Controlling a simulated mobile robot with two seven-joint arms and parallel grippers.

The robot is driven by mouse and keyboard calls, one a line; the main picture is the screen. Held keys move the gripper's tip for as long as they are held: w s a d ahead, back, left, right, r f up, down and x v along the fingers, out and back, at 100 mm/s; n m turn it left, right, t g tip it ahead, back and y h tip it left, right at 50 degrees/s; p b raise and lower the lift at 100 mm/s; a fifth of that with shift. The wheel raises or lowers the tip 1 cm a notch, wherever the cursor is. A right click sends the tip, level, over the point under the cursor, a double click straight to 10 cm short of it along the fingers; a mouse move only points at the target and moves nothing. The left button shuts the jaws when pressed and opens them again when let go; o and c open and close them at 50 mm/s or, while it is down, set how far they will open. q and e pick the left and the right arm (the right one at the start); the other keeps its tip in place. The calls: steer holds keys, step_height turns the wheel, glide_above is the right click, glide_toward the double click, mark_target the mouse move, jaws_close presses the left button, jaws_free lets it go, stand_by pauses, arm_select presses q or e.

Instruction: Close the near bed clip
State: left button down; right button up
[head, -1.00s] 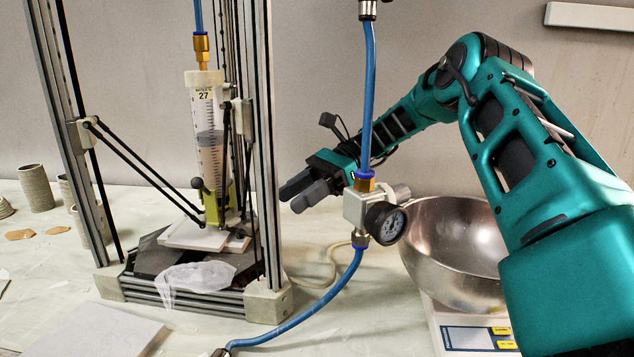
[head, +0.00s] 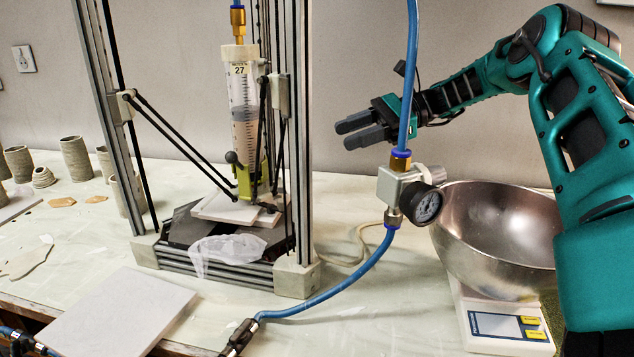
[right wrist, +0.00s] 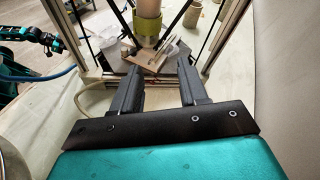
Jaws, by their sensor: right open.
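The delta printer's bed is a pale plate (head: 226,208) on a dark base, below the clay syringe (head: 243,115). A small dark piece (head: 268,208) at the plate's right edge may be a bed clip; I cannot tell whether it is open or closed. In the right wrist view the plate (right wrist: 150,56) lies beyond the fingers. My right gripper (head: 345,134) is open and empty, right of the printer frame and above bed height; its two fingers (right wrist: 156,74) point at the printer. Teal and black parts of my left arm show at the wrist view's left edge; its jaw state is unclear.
A blue hose with a valve and pressure gauge (head: 429,206) hangs in front of my right arm. The printer's upright post (head: 297,150) stands between gripper and bed. A steel bowl (head: 490,240) sits on a scale (head: 505,325). A white board (head: 115,312) lies front left.

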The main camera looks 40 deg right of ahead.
steer(key=d+r+m+t+h, duration=0.5)
steer(key=d+r+t+h, duration=0.55)
steer(key=d, duration=0.55)
steer(key=s+d+m+t+h+p, duration=0.1)
steer(key=s+d+m+t+h, duration=0.1)
steer(key=d+m+h, duration=0.35)
steer(key=n+g+y+p, duration=0.2)
steer(key=n+g+y, duration=0.2)
steer(key=g+y, duration=0.75)
glide_toward(272, 205)
steer(key=shift+t+y, duration=0.75)
steer(key=shift+t, duration=0.05)
steer(key=a+f+p, duration=0.1)
steer(key=w+a+f+p, duration=0.1)
steer(key=a+f+p, duration=0.1)
steer(key=shift+w+a, duration=0.15)
steer(key=shift+a, duration=0.05)
steer(key=shift+w+a+f, duration=0.25)
steer(key=shift+a+f, duration=0.05)
arm_select(q)
steer(key=shift+y, duration=0.4)
steer(key=r, duration=0.1)
steer(key=a+r, duration=0.1)
steer(key=s+a+r, duration=0.1)
steer(key=r, duration=0.1)
